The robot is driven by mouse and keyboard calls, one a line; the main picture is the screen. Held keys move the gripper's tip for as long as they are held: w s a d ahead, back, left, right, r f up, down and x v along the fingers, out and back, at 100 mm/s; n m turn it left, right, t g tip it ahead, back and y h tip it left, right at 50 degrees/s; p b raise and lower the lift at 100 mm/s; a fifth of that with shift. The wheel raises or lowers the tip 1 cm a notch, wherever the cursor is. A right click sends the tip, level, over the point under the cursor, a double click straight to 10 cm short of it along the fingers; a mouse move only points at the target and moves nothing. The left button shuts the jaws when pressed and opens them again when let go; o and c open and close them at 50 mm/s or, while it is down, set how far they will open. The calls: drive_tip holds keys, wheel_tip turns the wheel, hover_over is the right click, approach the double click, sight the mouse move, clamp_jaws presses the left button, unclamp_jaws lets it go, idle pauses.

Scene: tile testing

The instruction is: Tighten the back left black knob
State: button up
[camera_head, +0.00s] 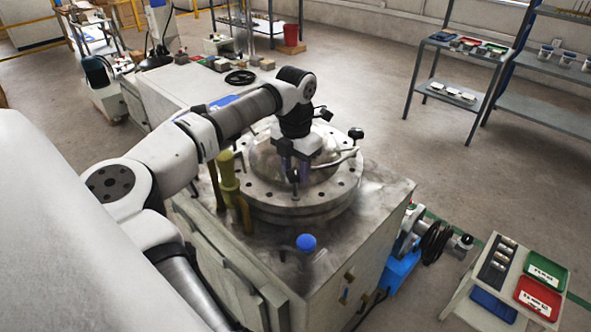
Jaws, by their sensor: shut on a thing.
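My gripper (294,168) points down over the near side of the round metal chamber (285,205) on the cabinet. Its fingers are closed about a small black knob (293,176) on a short upright stem at the flange's near edge. The fingers hide part of this knob, and the contact is too small to see clearly. A second black knob (355,133) stands free on the right side of the flange. My arm crosses from the left and covers the flange's far left part, so any knob there is hidden.
A curved metal handle (338,160) lies across the lid, close to my gripper. A yellow valve or post (228,175) stands left of the flange. A blue ball knob (306,242) stands at the cabinet's front. A small table with trays (510,280) is at right; open floor lies behind.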

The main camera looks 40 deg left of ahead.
drive_tip(key=shift+r+m, duration=0.1)
drive_tip(key=shift+m, duration=0.3)
drive_tip(key=o, duration=1)
wheel_tip(320, 180, up, 14)
drive_tip(key=shift+f+b, duration=0.1)
drive_tip(key=shift+b, duration=0.8)
drive_tip(key=shift+d, duration=0.1)
